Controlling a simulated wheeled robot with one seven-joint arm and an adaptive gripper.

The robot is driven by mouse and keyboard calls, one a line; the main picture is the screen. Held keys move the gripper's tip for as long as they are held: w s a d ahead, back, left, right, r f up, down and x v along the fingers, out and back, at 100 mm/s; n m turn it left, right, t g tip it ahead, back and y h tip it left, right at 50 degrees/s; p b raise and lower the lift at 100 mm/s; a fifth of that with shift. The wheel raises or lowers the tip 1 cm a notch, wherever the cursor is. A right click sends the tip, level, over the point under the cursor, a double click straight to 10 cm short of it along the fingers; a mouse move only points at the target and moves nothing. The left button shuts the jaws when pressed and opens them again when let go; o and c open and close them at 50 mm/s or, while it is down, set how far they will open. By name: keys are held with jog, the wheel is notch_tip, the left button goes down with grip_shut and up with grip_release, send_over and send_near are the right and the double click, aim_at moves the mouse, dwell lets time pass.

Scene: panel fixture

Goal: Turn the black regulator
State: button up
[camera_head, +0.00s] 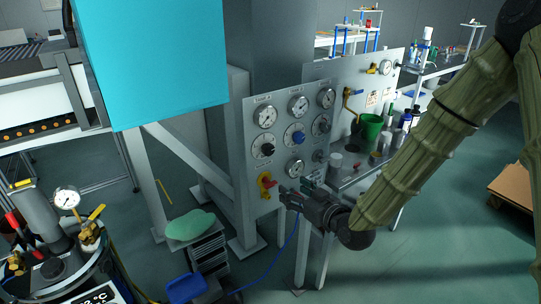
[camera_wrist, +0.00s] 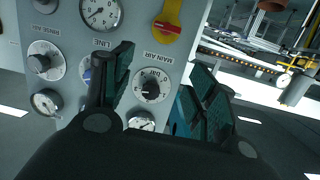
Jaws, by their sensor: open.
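The black regulator (camera_wrist: 149,88) is a round black knob on a white scale dial. It is on the grey panel beside the "MAIN AIR" label. In the head view the black regulator (camera_head: 267,149) is at the panel's left, below a gauge and above the red-and-yellow valve. My gripper (camera_wrist: 160,75) is open, and in the wrist view the knob shows between its fingers. In the head view my gripper (camera_head: 285,192) is in front of the panel's lower part, lower than the knob. The fingers appear apart from the knob.
The blue knob (camera_head: 298,137) and another dark knob (camera_head: 322,124) are in the same row. The red-and-yellow valve (camera_head: 267,184) is close to my gripper. Several gauges fill the panel (camera_head: 252,202). A green cup (camera_head: 370,130) and bottles stand on a shelf at right.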

jog(key=n+t+y, duration=0.1)
jog(key=y, duration=0.1)
send_near(270, 151)
jog(key=p+x, duration=0.3)
jog(key=x, duration=0.7)
jog(key=shift+w, duration=0.1)
jog(key=shift+c, duration=0.2)
jog(key=c, duration=1)
